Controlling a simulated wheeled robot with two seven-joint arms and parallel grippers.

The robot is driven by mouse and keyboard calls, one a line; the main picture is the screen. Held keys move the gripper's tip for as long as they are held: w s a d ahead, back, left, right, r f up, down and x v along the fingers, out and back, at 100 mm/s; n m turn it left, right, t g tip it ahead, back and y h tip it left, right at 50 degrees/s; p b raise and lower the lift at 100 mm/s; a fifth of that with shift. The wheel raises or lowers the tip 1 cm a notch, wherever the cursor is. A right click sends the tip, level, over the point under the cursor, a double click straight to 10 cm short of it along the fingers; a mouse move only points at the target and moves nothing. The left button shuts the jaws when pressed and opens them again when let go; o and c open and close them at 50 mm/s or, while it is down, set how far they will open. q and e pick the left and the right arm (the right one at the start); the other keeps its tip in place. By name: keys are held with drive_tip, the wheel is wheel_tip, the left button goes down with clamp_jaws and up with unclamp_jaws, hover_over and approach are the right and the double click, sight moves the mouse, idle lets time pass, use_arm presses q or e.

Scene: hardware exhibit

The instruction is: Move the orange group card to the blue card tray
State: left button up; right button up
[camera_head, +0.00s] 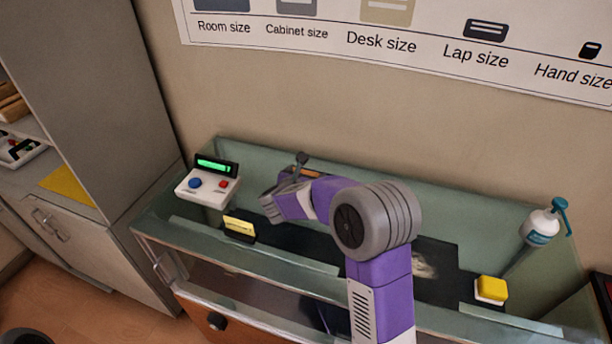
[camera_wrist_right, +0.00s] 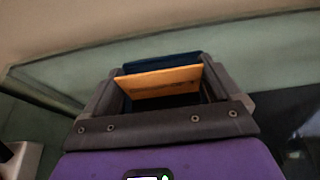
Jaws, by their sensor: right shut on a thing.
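My right gripper (camera_head: 292,176) is over the back part of the green display case, left of the middle in the head view. In the right wrist view, the orange card (camera_wrist_right: 162,82) is between the fingers of my right gripper (camera_wrist_right: 160,92), which is shut on it. A dark blue piece (camera_wrist_right: 164,63), possibly the blue card tray, shows just behind the card; I cannot tell whether they touch. In the head view the card and tray are too small or hidden to make out clearly. My left gripper is not in view.
A white box with blue and red buttons (camera_head: 207,187) stands left of my right gripper. A pale yellow card in a black holder (camera_head: 240,229) is nearer the front. A yellow button (camera_head: 491,288) and a pump bottle (camera_head: 541,226) are at right. A grey cabinet (camera_head: 85,100) stands left.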

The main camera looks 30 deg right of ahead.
drive_tip(key=shift+f, duration=0.15)
drive_tip(key=o, duration=0.7)
drive_tip(key=shift+o, duration=0.2)
drive_tip(key=shift+a+r, duration=0.15)
drive_tip(key=shift+r, duration=0.15)
drive_tip(key=v, duration=1.1)
drive_tip(key=shift+s+a, duration=0.2)
drive_tip(key=shift+s, duration=0.1)
drive_tip(key=shift+r, duration=0.1)
